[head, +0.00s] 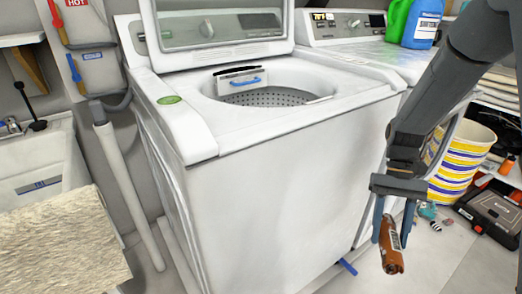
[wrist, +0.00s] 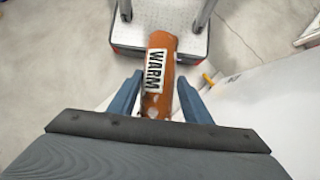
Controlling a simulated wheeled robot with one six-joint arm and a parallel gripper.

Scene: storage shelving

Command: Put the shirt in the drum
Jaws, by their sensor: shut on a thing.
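My gripper (head: 393,228) is low at the right, in front of the washer. Its blue fingers are shut on an orange-brown rolled bundle (head: 391,257), which I take to be the shirt. In the wrist view the shirt (wrist: 161,75) lies between the fingers (wrist: 159,82) and carries a white label reading WARM. In the head view it hangs tilted, apart from the washer, lower than its top. The washer (head: 290,180) has its lid (head: 220,27) raised. The grey perforated drum (head: 268,97) shows through the round opening. The drum's bottom is hidden.
A second machine (head: 352,48) behind to the right bears green and blue bottles (head: 422,24). A striped bucket (head: 462,155) and a black toolbox (head: 490,212) stand at the right. A sink (head: 35,165) is at the left. HOT and COLD labels hang on the wall.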

